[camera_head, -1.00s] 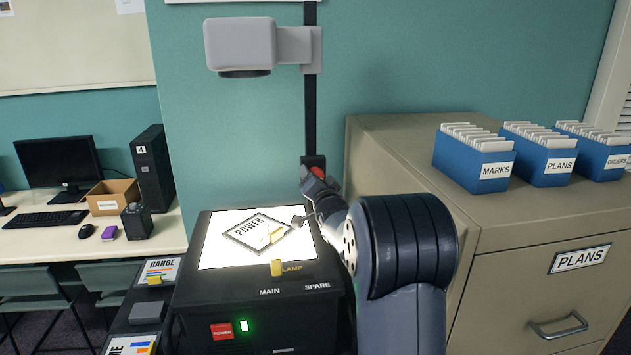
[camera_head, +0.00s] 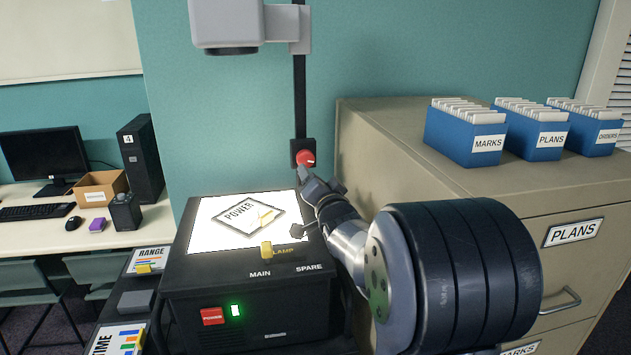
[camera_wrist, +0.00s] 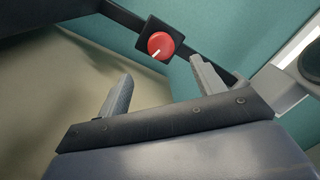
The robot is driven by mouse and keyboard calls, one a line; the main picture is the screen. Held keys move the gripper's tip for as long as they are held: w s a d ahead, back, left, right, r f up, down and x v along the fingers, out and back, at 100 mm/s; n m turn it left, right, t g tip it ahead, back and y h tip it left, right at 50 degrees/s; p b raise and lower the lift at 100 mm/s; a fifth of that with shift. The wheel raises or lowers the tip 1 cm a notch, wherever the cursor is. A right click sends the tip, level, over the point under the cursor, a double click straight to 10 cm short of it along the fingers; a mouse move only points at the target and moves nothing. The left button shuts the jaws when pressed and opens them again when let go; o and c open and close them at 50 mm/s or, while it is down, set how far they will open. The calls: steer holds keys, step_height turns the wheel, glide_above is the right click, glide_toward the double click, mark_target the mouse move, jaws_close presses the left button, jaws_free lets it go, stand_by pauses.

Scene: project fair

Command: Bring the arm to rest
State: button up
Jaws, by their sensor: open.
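My arm (camera_head: 450,275) reaches in from the lower right, in front of the filing cabinet. My gripper (camera_head: 306,204) is over the right edge of the projector's lit top, below the red knob (camera_head: 305,157) on the black post. In the wrist view, the two fingers of my gripper (camera_wrist: 160,82) stand wide apart with nothing between them. The red knob (camera_wrist: 160,45) shows beyond the fingers and apart from them.
The overhead projector (camera_head: 245,285) has a lit stage with a POWER card (camera_head: 240,212). Its grey head (camera_head: 240,25) hangs above. The beige filing cabinet (camera_head: 385,150) stands close on the right, with blue file boxes (camera_head: 467,135) on top. A desk (camera_head: 150,228) is at left.

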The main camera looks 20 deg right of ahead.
mark_target(306, 162)
steer(key=w+p, duration=0.1)
steer(key=w, duration=0.2)
steer(key=w+d+p, duration=0.1)
steer(key=w, duration=0.3)
steer(key=w+p, duration=0.1)
steer(key=w, duration=0.3)
steer(key=shift+d+r, duration=0.2)
steer(key=shift+d, duration=0.05)
steer(key=shift+s, duration=0.1)
steer(key=shift+n, duration=0.3)
